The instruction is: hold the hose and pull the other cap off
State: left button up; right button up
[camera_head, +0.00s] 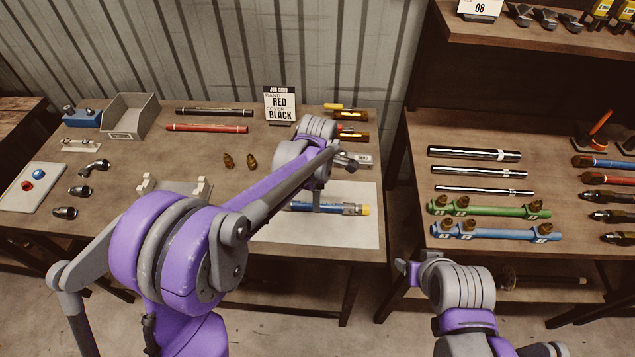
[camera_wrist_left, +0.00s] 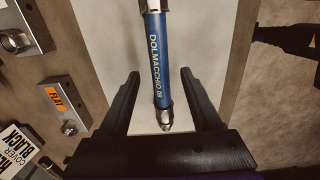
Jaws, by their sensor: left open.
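A blue hose (camera_head: 335,208) lies on a white mat (camera_head: 345,236) on the left bench. A yellow cap (camera_head: 365,210) is on its right end in the head view. In the left wrist view the hose (camera_wrist_left: 157,60) shows lettering and a bare metal fitting (camera_wrist_left: 164,118) at its near end; the capped end is out of that view. My left gripper (camera_wrist_left: 159,76) is open above the mat, its fingers on either side of the hose with gaps. In the head view my arm partly hides the hose. My right gripper (camera_head: 406,268) hangs in front of the benches, away from the hose; its jaws are unclear.
A job card (camera_head: 280,104) stands behind my left arm. A block labelled FLAT (camera_wrist_left: 65,103) sits beside the mat. A black hose (camera_head: 214,111) and a red hose (camera_head: 207,128) lie further left. The right bench (camera_head: 420,240) holds metal rods and a green manifold (camera_head: 490,211).

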pick_arm(q)
jog(key=shift+f, duration=1.8)
grip_shut()
dwell(0.4)
dwell(1.7)
